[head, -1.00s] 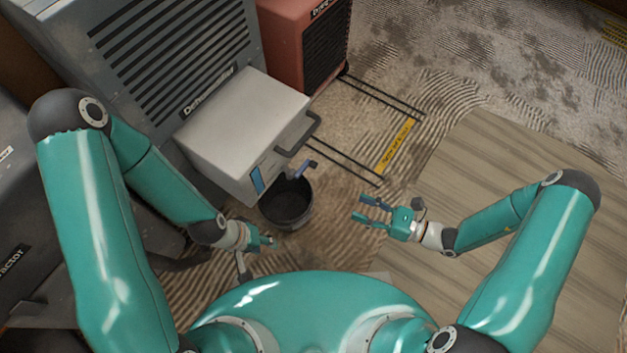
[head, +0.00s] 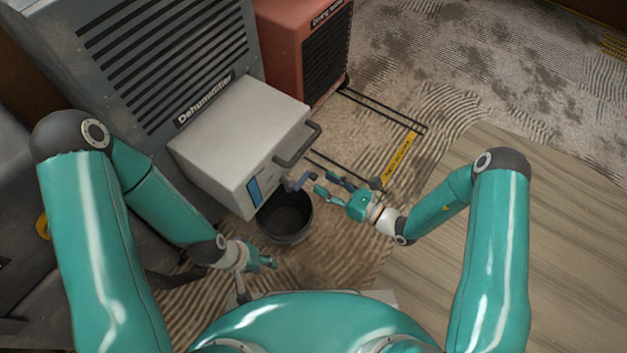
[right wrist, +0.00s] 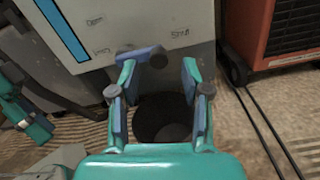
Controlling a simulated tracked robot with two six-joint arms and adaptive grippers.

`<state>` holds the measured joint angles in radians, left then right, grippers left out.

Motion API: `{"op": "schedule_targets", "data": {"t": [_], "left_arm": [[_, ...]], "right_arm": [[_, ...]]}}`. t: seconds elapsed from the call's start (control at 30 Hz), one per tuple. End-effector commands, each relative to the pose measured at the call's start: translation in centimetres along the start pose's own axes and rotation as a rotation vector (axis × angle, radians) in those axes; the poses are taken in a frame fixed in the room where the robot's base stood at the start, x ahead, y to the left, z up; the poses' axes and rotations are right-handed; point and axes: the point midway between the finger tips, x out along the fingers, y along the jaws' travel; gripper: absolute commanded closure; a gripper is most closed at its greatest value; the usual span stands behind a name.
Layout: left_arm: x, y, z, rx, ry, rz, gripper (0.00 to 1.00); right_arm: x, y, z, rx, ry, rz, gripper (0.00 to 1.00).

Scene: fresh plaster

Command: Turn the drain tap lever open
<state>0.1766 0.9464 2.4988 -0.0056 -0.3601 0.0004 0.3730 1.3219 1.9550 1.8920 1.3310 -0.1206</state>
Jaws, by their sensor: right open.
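The drain tap lever (head: 304,182) is a small blue handle on the front of the dehumidifier's pale tank (head: 240,135), above a black bucket (head: 285,218). In the right wrist view the lever (right wrist: 138,59) lies nearly crosswise, just beyond the fingertips. My right gripper (head: 325,183) is open and empty, close to the lever.
The grey dehumidifier (head: 165,50) stands behind the tank, which has a dark handle (head: 300,147) and a blue strip (head: 254,192). A red drying unit (head: 290,35) is at the back. Black lines and a yellow label (head: 397,160) cross the floor. Floor to the right is clear.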

Motion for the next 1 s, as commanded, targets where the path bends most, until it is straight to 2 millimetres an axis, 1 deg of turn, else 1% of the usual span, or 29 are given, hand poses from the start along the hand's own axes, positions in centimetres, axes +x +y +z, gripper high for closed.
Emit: {"op": "schedule_targets", "data": {"t": [0.03, 0.1, 0.2, 0.33, 0.57, 0.6, 0.83, 0.87, 0.93, 0.97, 1.0], "left_arm": [[0.3, -0.1, 0.0, 0.000, 0.000, 0.000, 0.60], [0.4, -0.1, 0.0, 0.000, 0.000, 0.000, 0.60], [0.5, -0.2, 0.0, 0.000, 0.000, 0.000, 0.60], [0.6, -0.2, 0.0, 0.000, 0.000, 0.000, 0.60], [0.5, -0.2, 0.0, 0.000, 0.000, 0.000, 0.60], [0.5, -0.2, 0.0, 0.000, 0.000, 0.000, 0.60], [0.5, -0.2, 0.0, 0.000, 0.000, 0.000, 0.60], [0.5, -0.2, 0.0, 0.000, 0.000, 0.000, 0.60], [0.5, -0.2, 0.0, 0.000, 0.000, 0.000, 0.60], [0.6, -0.1, 0.1, 0.003, -0.002, 0.000, 0.60], [0.5, -0.1, 0.0, 0.002, 0.000, 0.000, 0.60]], "right_arm": [[0.8, 0.0, -0.1, -0.002, 0.000, 0.003, 0.53], [1.6, 0.0, -0.1, -0.002, 0.001, 0.003, 0.53], [2.3, 0.0, -0.1, -0.001, 0.001, 0.002, 0.53], [2.7, 0.0, 0.0, 0.000, 0.000, 0.000, 0.53], [2.7, 0.0, 0.0, 0.001, 0.001, 0.000, 0.53], [2.7, 0.0, 0.0, 0.000, 0.001, 0.001, 0.59], [2.7, 0.0, 0.0, 0.000, 0.001, 0.001, 0.98], [2.7, 0.0, 0.0, 0.000, 0.001, 0.000, 1.00], [2.7, 0.0, 0.0, 0.000, 0.001, 0.000, 1.00], [4.4, 1.4, -0.3, 0.000, 0.003, 0.009, 1.00], [3.7, 0.8, -0.2, -0.001, 0.003, 0.004, 1.00]]}}
